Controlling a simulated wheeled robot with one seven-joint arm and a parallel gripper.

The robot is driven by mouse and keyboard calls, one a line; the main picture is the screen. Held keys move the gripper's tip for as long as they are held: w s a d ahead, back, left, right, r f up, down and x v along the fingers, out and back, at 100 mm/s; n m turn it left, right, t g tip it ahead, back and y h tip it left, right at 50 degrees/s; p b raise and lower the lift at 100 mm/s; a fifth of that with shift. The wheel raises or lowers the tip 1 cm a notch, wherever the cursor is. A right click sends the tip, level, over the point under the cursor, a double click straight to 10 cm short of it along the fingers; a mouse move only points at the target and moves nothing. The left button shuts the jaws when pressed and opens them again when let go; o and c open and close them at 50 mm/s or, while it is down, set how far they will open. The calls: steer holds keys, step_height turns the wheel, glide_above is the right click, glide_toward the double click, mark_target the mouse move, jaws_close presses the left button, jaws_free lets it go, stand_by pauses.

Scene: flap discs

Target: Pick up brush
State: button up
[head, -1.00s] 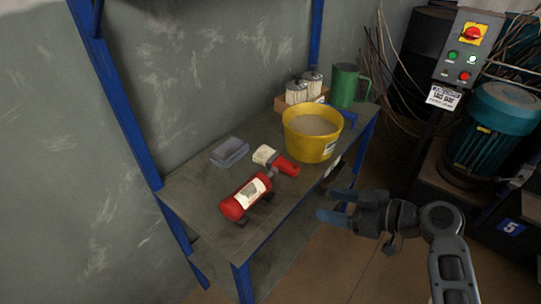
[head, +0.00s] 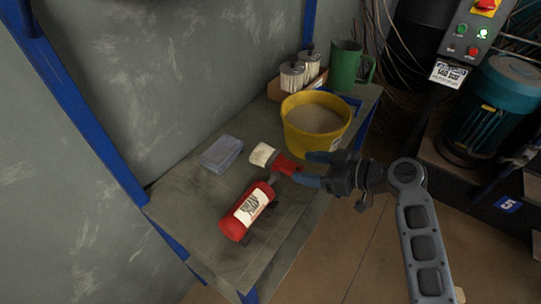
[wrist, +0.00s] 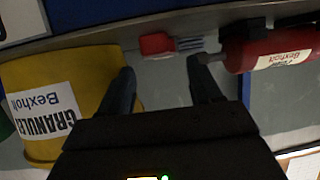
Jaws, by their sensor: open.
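The brush has cream bristles (head: 263,155) and a red handle (head: 288,166). It lies on the workbench (head: 180,198) between the yellow bucket and the red extinguisher. My gripper (head: 305,168) is open, coming from the right with its fingers beside the handle end; part of the handle is hidden near the fingertips. In the wrist view, a red piece (wrist: 157,44), which looks like the brush, shows just beyond and between my open fingers (wrist: 160,68). I cannot tell whether either finger touches it.
A yellow bucket (head: 303,138) stands close to my upper finger, and a red extinguisher (head: 240,220) lies close to the lower one. Behind are a grey-blue box (head: 221,153), a box of canisters (head: 274,88) and a green jug (head: 344,66). The bench's front left is clear.

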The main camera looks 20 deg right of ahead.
mark_target(288, 165)
steer(key=x, duration=0.5)
steer(key=shift+w+d+f+p, duration=0.1)
steer(key=shift+f+p, duration=0.05)
steer(key=shift+p, duration=0.2)
steer(key=c, duration=1.1)
